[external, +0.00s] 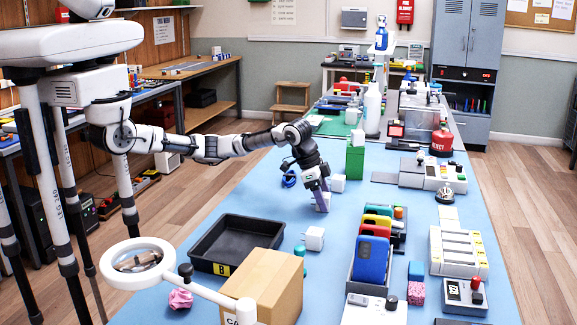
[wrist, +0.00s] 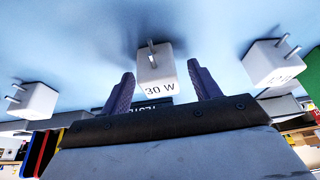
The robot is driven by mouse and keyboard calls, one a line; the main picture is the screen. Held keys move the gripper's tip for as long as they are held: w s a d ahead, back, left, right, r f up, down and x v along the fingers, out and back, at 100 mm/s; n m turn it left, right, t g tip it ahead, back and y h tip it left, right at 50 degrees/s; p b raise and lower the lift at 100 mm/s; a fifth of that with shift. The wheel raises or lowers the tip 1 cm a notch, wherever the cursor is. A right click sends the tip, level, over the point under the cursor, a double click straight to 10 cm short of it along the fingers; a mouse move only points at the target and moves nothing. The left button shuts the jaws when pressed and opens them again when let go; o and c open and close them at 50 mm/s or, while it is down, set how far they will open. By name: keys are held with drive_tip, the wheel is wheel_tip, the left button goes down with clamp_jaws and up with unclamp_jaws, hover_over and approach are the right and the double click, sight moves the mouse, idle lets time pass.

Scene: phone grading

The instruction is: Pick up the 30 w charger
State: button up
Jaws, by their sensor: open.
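The 30 W charger (wrist: 157,73) is a white block with metal prongs and "30 W" printed on its side. It lies between the two purple fingers of my gripper (wrist: 161,79) in the wrist view. The fingers are open, with a visible gap on each side of it. In the external view my gripper (external: 318,188) points down at the blue table, and the charger (external: 322,203) shows at its fingertips. Two more white chargers are near: one at the left (wrist: 37,99) and one at the right (wrist: 271,64) in the wrist view. The right one's label is too unclear to read.
A black bin (external: 212,268), a cardboard box (external: 262,283) and a grey holder of colored phones (external: 354,274) stand nearer the camera. The blue mat (external: 250,185) is clear left of my gripper.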

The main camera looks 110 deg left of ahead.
drive_tip(key=c, duration=1.1)
drive_tip(key=shift+r, duration=0.15)
